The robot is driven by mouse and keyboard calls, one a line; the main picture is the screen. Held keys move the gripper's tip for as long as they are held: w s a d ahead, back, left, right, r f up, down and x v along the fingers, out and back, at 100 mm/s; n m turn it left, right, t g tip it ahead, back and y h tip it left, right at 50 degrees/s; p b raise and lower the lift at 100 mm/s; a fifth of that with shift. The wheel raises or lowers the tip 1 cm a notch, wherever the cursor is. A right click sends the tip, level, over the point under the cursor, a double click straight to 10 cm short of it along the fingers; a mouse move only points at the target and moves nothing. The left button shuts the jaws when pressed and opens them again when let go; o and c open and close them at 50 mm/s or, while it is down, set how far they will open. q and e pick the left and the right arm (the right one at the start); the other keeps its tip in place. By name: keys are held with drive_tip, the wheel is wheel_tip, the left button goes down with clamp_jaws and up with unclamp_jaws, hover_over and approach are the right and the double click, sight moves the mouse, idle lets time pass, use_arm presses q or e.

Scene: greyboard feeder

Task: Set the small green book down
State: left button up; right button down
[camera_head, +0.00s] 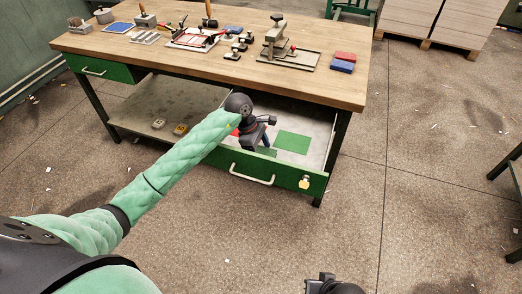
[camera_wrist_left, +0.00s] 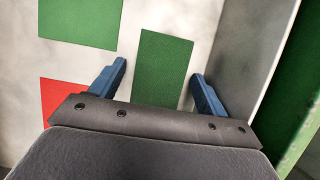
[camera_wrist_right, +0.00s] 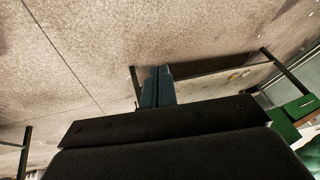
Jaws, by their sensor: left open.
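The small green book (camera_wrist_left: 163,50) lies flat on the pale floor of the open drawer, near its front wall. In the head view it is mostly hidden by my left gripper, with a green edge (camera_head: 266,152) showing. My left gripper (camera_wrist_left: 160,70) is open, its blue fingers on either side of the book with gaps. It reaches down into the drawer in the head view (camera_head: 266,142). My right gripper (camera_wrist_right: 157,86) is shut and empty, over the floor away from the bench.
The drawer (camera_head: 228,157) also holds a larger green piece (camera_head: 293,142) and a red piece (camera_wrist_left: 58,95), partly hidden. The workbench top (camera_head: 150,55) carries tools, a clamp fixture (camera_head: 275,40), and red (camera_head: 345,56) and blue (camera_head: 342,66) blocks. Open floor lies in front.

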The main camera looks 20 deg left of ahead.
use_arm(q)
drive_tip(key=shift+r, duration=0.15)
drive_tip(key=shift+b+v, duration=0.3)
drive_tip(key=shift+v, duration=0.8)
drive_tip(key=b+v, duration=0.1)
drive_tip(key=v, duration=0.8)
drive_tip(key=shift+a+r+b, duration=0.15)
drive_tip(key=shift+r+b, duration=0.15)
use_arm(e)
wheel_tip(320, 180, down, 8)
drive_tip(key=w+a+t, duration=0.1)
drive_tip(key=shift+w, duration=0.2)
use_arm(q)
drive_tip(key=shift+a, duration=0.1)
use_arm(e)
drive_tip(key=shift+f, duration=0.1)
